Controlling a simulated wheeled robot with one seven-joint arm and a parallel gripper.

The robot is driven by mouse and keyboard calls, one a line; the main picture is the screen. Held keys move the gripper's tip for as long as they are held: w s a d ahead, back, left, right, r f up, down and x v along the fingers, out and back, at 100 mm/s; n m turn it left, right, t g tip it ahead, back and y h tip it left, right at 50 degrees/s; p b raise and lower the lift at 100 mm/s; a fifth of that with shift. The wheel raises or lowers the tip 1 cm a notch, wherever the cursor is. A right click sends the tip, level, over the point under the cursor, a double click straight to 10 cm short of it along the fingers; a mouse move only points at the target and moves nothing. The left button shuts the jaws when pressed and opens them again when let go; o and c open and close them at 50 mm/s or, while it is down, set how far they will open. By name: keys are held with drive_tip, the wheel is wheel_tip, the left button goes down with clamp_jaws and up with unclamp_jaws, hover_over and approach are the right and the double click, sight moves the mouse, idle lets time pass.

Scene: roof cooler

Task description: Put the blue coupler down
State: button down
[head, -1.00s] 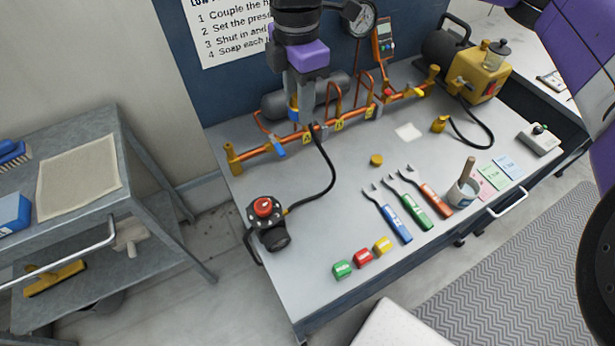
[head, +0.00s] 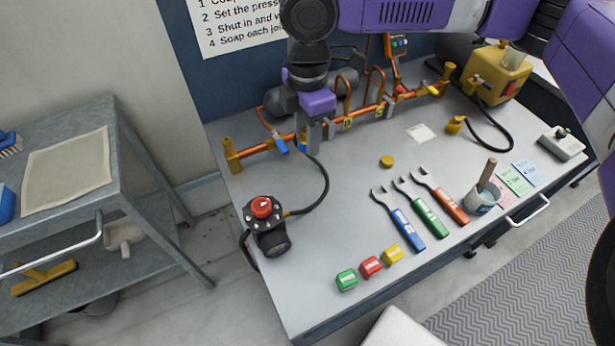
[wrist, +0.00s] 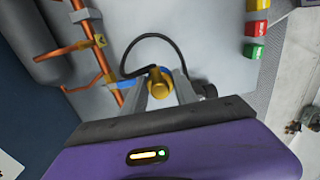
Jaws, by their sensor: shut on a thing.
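My gripper (head: 314,140) is shut on the blue coupler (head: 302,139), just in front of the copper pipe run (head: 255,149). In the head view only a strip of blue shows beside the grey fingers. In the wrist view the coupler's brass body (wrist: 161,84) sits between my gripper's fingers (wrist: 168,90), with a little blue at its top. A black hose (wrist: 152,36) loops away from it. In the head view the hose runs to a black unit with a red knob (head: 262,207). Whether the coupler touches the bench is hidden.
The bench top (head: 345,210) is clear in front of my gripper. A brass cap (head: 387,161), blue, green and orange wrenches (head: 430,218), coloured blocks (head: 370,266) and a cup with a brush (head: 484,195) stand to the right. A blue valve lever (head: 280,145) is close on the left.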

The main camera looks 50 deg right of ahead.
approach(308, 188)
wheel_tip(308, 188, down, 5)
drive_tip(key=shift+f, duration=0.2)
drive_tip(key=shift+f, duration=0.6)
drive_tip(key=c, duration=1)
unclamp_jaws()
drive_tip(key=shift+o, duration=0.2)
drive_tip(key=shift+r, duration=0.1)
